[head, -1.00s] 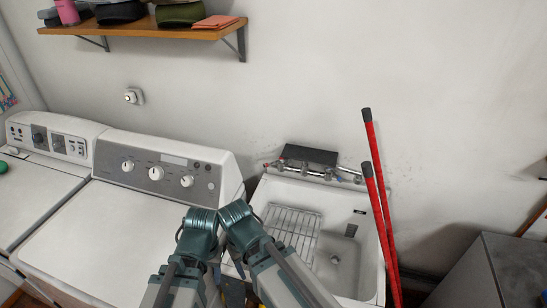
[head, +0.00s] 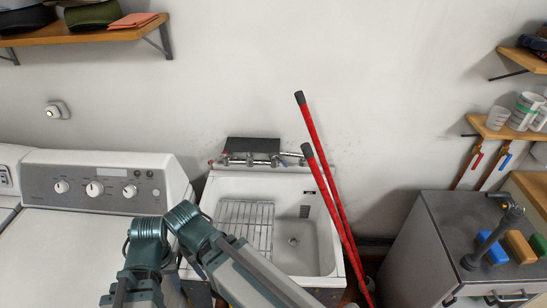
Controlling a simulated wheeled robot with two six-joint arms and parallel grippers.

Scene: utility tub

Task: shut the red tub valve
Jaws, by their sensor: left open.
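The red tub valve (head: 211,163) is a small red handle at the left end of the faucet pipework (head: 255,160), on the back of the white utility tub (head: 325,245). A small blue handle (head: 302,161) is at the right end. My left gripper (head: 132,292) is at the lower left edge of the head view, below the teal arm joints, well short of the valve and apart from it. It is open, but its fingertips are hard to make out. My right gripper is not clearly in view.
The washer (head: 95,185) stands left of the tub. Red-handled poles (head: 325,165) lean at the tub's right side. A wire rack (head: 245,222) lies in the tub. A grey cabinet (head: 415,250) stands to the right. The wall above the tub is clear.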

